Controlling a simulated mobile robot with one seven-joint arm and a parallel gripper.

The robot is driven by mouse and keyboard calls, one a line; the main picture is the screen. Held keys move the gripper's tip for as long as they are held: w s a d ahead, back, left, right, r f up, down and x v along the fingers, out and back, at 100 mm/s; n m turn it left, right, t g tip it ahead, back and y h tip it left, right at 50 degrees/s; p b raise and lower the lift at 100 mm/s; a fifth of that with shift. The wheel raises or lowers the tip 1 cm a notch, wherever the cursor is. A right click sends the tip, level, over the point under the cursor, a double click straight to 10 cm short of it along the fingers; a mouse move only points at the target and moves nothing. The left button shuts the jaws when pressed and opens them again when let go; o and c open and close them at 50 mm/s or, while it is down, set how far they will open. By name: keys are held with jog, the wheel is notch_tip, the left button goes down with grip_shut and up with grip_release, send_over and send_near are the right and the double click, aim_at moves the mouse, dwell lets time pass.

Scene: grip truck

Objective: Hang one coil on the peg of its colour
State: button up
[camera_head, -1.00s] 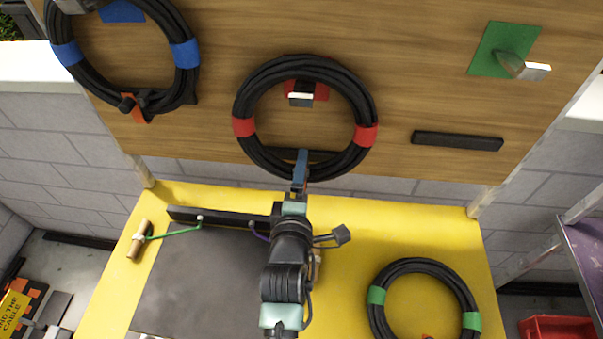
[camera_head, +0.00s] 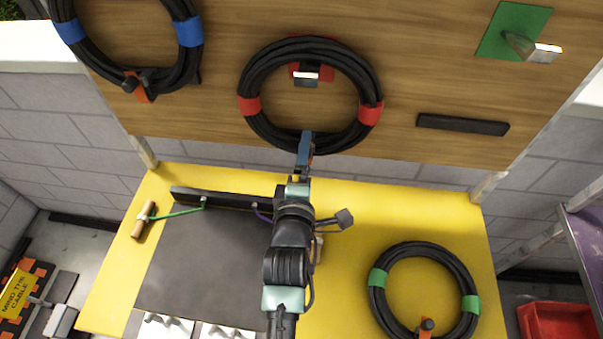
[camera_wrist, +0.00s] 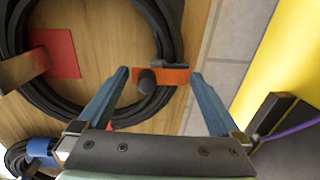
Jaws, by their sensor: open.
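The red-banded black coil (camera_head: 251,107) is up against the wooden board, and the red plate's peg (camera_head: 306,77) shows inside its ring. In the wrist view the metal peg (camera_wrist: 22,70) crosses in front of the coil's far side; whether the coil's weight rests on it I cannot tell. My gripper (camera_head: 306,140) is at the coil's bottom. In the wrist view its blue fingers (camera_wrist: 160,76) are open, one on each side of the coil's orange tab (camera_wrist: 176,76) and black knob (camera_wrist: 147,81). The green-banded coil (camera_head: 376,295) lies on the yellow table. The green peg (camera_head: 520,45) is bare.
The blue-banded coil (camera_head: 189,60) is on the board's upper left, its top cut off. A black bar (camera_head: 462,124) is on the board at right. The yellow table (camera_head: 350,215) holds a dark mat (camera_head: 205,260) and a wooden handle (camera_head: 143,222). A red bin (camera_head: 560,320) stands lower right.

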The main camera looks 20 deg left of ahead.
jog(key=b+v, duration=0.2)
jog(key=v, duration=1)
jog(key=shift+s+r, duration=0.2)
jog(key=shift+r, duration=0.05)
jog(key=w+d+r+m+t+h, duration=0.15)
jog(key=r+m, duration=0.25)
jog(key=r, duration=0.5)
jog(key=w+d+r+m+t, duration=0.3)
jog(key=r+m, duration=0.1)
jog(key=r, duration=0.5)
jog(key=w+d+r+m+t+h, duration=0.1)
jog(key=w+d+r+m+t, duration=0.15)
jog(key=r, duration=0.65)
jog(key=s+d+r+m+t, duration=0.1)
jog(key=s+d+r+m, duration=0.1)
jog(key=r, duration=0.5)
jog(key=s+d+r+m+t+h, duration=0.1)
jog(key=s+d+r+m+t, duration=0.1)
jog(key=r+m, duration=0.3)
jog(key=s+d+r+m+t+h, duration=0.1)
jog(key=s+d+r+m, duration=0.1)
jog(key=r, duration=0.8)
jog(key=shift+s+m+t, duration=0.3)
jog(key=shift+s+m, duration=0.55)
jog(key=shift+f+b, duration=0.1)
jog(key=shift+b, duration=0.2)
